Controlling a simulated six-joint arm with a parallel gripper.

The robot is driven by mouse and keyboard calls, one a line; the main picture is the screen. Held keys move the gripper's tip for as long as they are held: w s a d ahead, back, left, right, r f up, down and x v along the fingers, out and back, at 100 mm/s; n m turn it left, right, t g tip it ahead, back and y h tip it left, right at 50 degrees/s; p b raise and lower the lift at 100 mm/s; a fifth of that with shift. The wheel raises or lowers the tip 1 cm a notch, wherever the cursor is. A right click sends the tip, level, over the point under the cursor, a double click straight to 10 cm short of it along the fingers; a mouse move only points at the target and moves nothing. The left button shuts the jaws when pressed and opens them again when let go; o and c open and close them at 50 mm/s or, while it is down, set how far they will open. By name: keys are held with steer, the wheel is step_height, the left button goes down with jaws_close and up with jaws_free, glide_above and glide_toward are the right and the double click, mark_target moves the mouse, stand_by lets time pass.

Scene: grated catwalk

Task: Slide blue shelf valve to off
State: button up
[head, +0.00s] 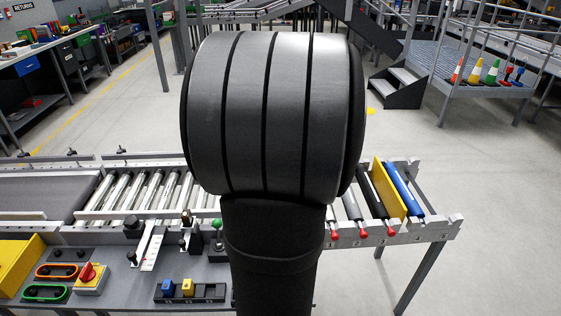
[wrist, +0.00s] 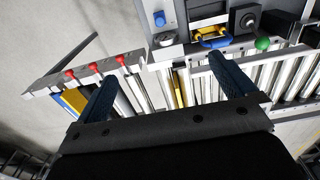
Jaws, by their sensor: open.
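My gripper (wrist: 163,68) shows in the wrist view with its two dark blue fingers wide apart and nothing between them. Beyond the fingertips, on a grey panel, is a small blue part (wrist: 160,18). Beside it a blue-and-yellow handle (wrist: 211,38) sits at a dark slot. I cannot tell which of these, if either, is the blue shelf valve, or its setting. In the head view my arm hides the gripper and this part of the panel.
A roller conveyor (head: 140,188) runs behind the panel. Red-ended rollers and a yellow plate (head: 388,188) lie at right.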

steer(key=c, duration=1.2)
step_height(320, 180, down, 23)
steer(key=n, duration=0.9)
steer(key=shift+f, duration=0.2)
